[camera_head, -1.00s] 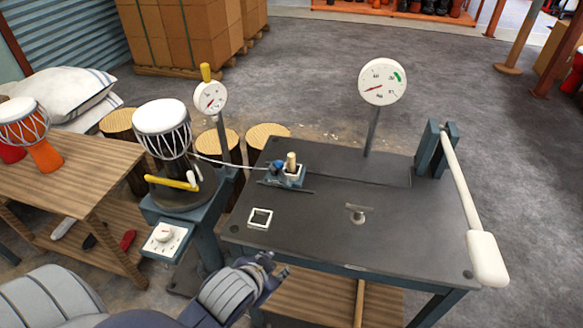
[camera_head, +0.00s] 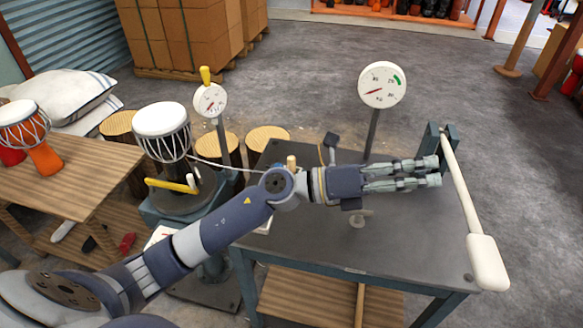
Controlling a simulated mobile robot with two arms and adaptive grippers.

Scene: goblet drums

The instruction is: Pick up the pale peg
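The pale peg (camera_head: 291,161) is a short light wooden peg. Only its top shows behind my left arm, near the back left of the dark table (camera_head: 310,240); the block it stands in is mostly hidden. My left arm crosses over the table from the lower left. My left gripper (camera_head: 433,172) is to the right of the peg, well apart from it. Its fingers point right, with a narrow gap and nothing seen between them. My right gripper is not in view.
A lever with a white handle (camera_head: 487,262) stands at the table's right edge, close to my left fingertips. A dial gauge (camera_head: 382,85) rises at the back. A drum (camera_head: 162,130) stands to the left.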

